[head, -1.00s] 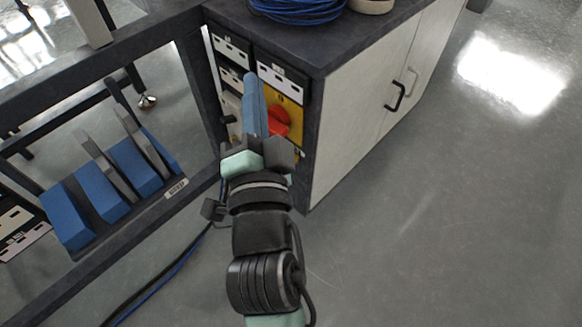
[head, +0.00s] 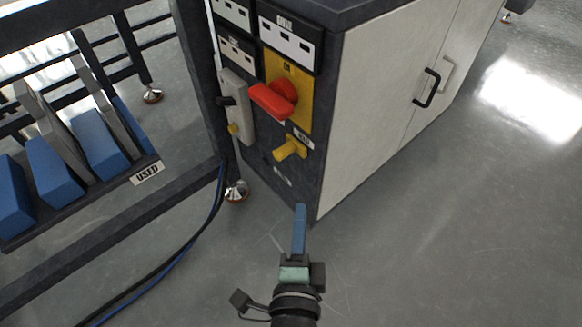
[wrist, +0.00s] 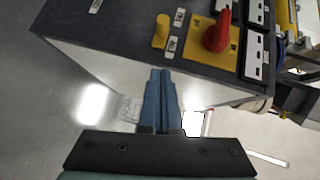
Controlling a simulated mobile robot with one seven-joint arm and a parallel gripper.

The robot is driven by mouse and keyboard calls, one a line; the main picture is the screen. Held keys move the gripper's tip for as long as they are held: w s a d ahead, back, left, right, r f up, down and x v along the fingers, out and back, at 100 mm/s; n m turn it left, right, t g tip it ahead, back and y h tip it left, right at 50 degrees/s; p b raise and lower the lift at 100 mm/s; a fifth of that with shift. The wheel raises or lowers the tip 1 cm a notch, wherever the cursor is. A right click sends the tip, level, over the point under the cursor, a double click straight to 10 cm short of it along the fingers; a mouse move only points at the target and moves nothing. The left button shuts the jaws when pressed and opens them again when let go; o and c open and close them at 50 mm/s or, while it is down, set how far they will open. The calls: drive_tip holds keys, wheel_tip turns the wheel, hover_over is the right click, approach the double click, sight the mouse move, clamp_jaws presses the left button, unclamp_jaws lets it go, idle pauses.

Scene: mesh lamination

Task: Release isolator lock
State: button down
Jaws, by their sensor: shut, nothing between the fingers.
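A red rotary handle (head: 272,98) sits on a yellow plate (head: 299,88) on the dark front of the cabinet; it also shows in the wrist view (wrist: 218,34). Below it, a yellow peg-like knob (head: 290,148) sticks out beside a small label; it also shows in the wrist view (wrist: 161,33). I cannot tell which of these is the lock. My gripper (head: 300,210) is below the knob, near the cabinet's lower corner, apart from both. Its blue fingers (wrist: 158,88) are shut together and empty.
A grey box (head: 234,105) with a black lever is left of the yellow plate. A rack labelled USED (head: 147,173) with blue blocks stands at left. Cables (head: 190,250) run across the floor. The floor at right is clear.

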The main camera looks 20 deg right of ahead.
approach(291, 153)
drive_tip(key=w+d, duration=0.1)
drive_tip(key=d, duration=0.3)
drive_tip(key=shift+w+a+f+b, duration=0.1)
drive_tip(key=shift+w+a+b, duration=0.25)
drive_tip(key=shift+w, duration=0.35)
drive_tip(key=shift+w+a+f+b, duration=0.1)
drive_tip(key=shift+w+a+b, duration=0.05)
drive_tip(key=shift+w+b, duration=0.45)
drive_tip(key=shift+w+a+f+b, duration=0.1)
drive_tip(key=shift+w+a+b, duration=0.2)
drive_tip(key=shift+w, duration=0.5)
drive_tip(key=w+a+b, duration=0.2)
drive_tip(key=w+b, duration=0.4)
drive_tip(key=shift+w+a, duration=0.1)
drive_tip(key=shift+a, duration=0.05)
